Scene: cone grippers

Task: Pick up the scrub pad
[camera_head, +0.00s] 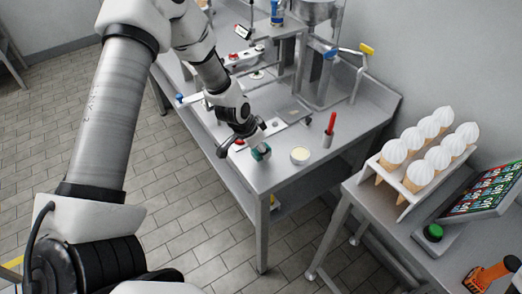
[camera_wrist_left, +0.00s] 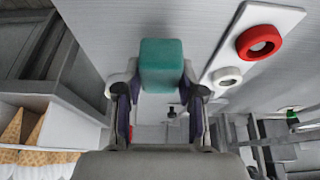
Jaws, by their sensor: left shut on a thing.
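The scrub pad (camera_head: 261,152) is a small teal block at the near edge of the grey metal table. My left gripper (camera_head: 252,147) reaches down over the table and is shut on the pad. In the left wrist view the scrub pad (camera_wrist_left: 161,64) sits between the fingertips of my left gripper (camera_wrist_left: 157,88) and sticks out beyond them. I cannot tell whether the pad touches the tabletop or is just above it. My right gripper is not in view.
A round cream-topped container (camera_head: 300,155) and a red-handled tool in a holder (camera_head: 329,130) stand just right of the pad. A machine (camera_head: 300,75) fills the table's back. A rack of cones (camera_head: 420,160) stands on another table at right.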

